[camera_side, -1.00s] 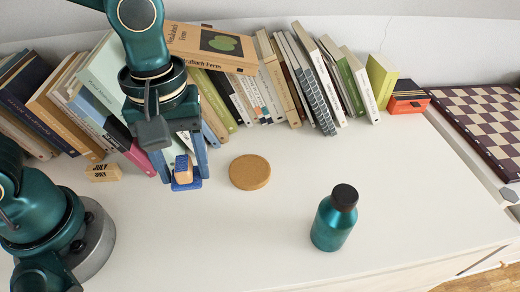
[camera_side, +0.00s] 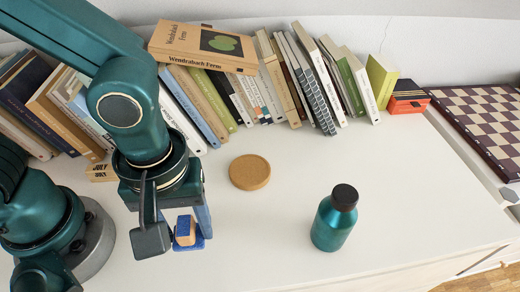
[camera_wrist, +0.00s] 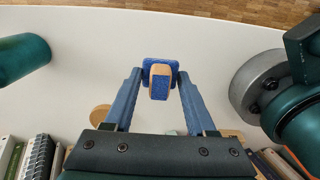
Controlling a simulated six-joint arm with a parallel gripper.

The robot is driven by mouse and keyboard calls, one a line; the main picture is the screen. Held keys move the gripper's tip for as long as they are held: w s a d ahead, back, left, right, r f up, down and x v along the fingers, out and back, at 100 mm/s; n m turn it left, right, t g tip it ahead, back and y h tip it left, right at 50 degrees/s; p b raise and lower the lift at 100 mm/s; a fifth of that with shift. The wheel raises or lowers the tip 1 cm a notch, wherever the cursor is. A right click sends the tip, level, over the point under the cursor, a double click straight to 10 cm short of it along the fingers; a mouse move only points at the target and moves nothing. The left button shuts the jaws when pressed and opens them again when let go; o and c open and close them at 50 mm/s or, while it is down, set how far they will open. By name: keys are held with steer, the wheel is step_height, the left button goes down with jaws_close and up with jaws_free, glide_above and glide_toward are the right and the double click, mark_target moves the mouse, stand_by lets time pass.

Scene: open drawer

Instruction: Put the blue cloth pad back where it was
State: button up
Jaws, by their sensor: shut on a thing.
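The blue cloth pad (camera_side: 201,243) has a small wooden block with blue faces (camera_side: 185,231) on it. In the wrist view the pad (camera_wrist: 147,68) sits between my two fingertips, with the wooden block (camera_wrist: 160,69) over its middle. My gripper (camera_side: 186,236) is shut on the pad from both sides, pointing down over the white tabletop left of the teal bottle (camera_side: 331,222). It also shows in the wrist view (camera_wrist: 160,76). The pad's height above the table is hard to tell.
A round cork coaster (camera_side: 249,172) lies behind and right of my gripper. Books (camera_side: 300,80) line the wall, one lying on top. A wooden date block (camera_side: 101,172) stands at the left. A chessboard (camera_side: 485,125) is at far right. The table's middle and front right are mostly clear.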

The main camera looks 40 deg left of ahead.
mark_target(193, 249)
steer(key=shift+s+d+f, duration=0.35)
steer(key=shift+d+f, duration=0.1)
steer(key=shift+d, duration=0.2)
steer(key=shift+f, duration=2)
steer(key=shift+f, duration=0.1)
steer(key=o, duration=1.3)
